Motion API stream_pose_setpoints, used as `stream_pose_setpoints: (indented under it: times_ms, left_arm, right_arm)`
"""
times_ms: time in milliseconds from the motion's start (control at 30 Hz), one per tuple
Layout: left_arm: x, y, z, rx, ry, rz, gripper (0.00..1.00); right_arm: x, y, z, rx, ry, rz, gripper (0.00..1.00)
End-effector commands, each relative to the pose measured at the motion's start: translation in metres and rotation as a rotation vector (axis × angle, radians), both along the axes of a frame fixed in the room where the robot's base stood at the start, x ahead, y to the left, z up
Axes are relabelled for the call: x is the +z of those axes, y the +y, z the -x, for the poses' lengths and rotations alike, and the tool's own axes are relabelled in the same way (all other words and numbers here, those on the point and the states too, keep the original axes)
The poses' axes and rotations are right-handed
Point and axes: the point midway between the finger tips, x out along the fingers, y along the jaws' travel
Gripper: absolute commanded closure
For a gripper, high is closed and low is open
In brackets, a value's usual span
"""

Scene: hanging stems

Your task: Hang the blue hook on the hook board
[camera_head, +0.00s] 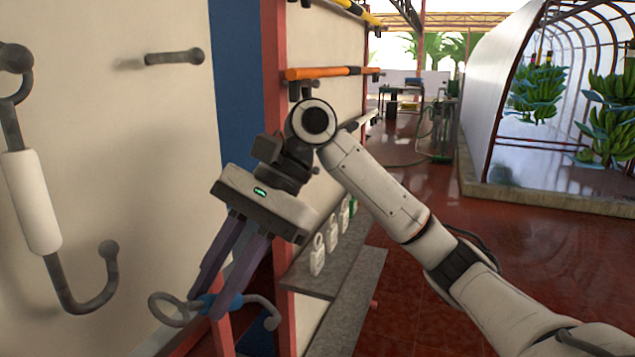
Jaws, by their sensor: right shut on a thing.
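The blue hook (235,301) is a grey metal hook with a blue middle, a loop at its left end and a curved hook at its right end. My right gripper (216,303) is shut on it at the blue part and holds it roughly level, low in the picture. The hook board (120,150) is the pale upright panel at the left. A bare grey peg (174,57) sticks out near its top. A hook with a white middle (32,203) hangs at the board's left edge. My left gripper is not in view.
A blue strip (236,90) and a red post (273,60) stand right of the board. Orange-handled tools (330,72) hang on the wall behind my right arm. A grey shelf (325,265) holds several white bottles (318,255). Red floor is open at the right.

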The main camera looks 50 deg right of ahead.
Motion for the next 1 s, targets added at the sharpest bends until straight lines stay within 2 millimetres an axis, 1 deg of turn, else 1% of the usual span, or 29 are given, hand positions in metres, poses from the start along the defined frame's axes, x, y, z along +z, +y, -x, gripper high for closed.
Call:
stream_pose_setpoints:
  times_ms: [33,100,200,333,467,500,600,700,800,900,1000]
  left_arm:
    - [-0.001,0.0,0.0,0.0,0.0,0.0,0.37]
    - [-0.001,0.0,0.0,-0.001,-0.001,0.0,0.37]
    - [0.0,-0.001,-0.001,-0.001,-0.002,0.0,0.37]
    - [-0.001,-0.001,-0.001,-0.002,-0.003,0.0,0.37]
    - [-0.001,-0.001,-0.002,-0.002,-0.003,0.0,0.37]
    - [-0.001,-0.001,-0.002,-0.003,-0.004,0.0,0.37]
    - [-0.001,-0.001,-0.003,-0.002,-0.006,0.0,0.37]
    - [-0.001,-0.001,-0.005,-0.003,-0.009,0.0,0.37]
    - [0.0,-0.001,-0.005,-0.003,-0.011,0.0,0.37]
    - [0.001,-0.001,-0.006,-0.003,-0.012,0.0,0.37]
    - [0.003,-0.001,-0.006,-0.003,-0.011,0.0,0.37]
  right_arm:
    - [0.012,-0.01,0.0,-0.1,-0.017,-0.063,1.0]
    - [0.032,-0.02,-0.002,-0.227,-0.051,-0.151,1.0]
    - [0.059,-0.036,-0.002,-0.383,-0.112,-0.26,1.0]
    - [0.096,-0.058,0.002,-0.551,-0.208,-0.382,1.0]
    - [0.136,-0.084,0.012,-0.697,-0.319,-0.491,1.0]
    - [0.148,-0.092,0.017,-0.733,-0.352,-0.52,1.0]
    - [0.177,-0.109,0.029,-0.8,-0.425,-0.578,1.0]
    - [0.196,-0.12,0.039,-0.835,-0.47,-0.615,1.0]
    - [0.208,-0.126,0.046,-0.852,-0.494,-0.636,1.0]
    - [0.213,-0.127,0.048,-0.857,-0.503,-0.644,1.0]
    - [0.214,-0.126,0.045,-0.857,-0.504,-0.646,1.0]
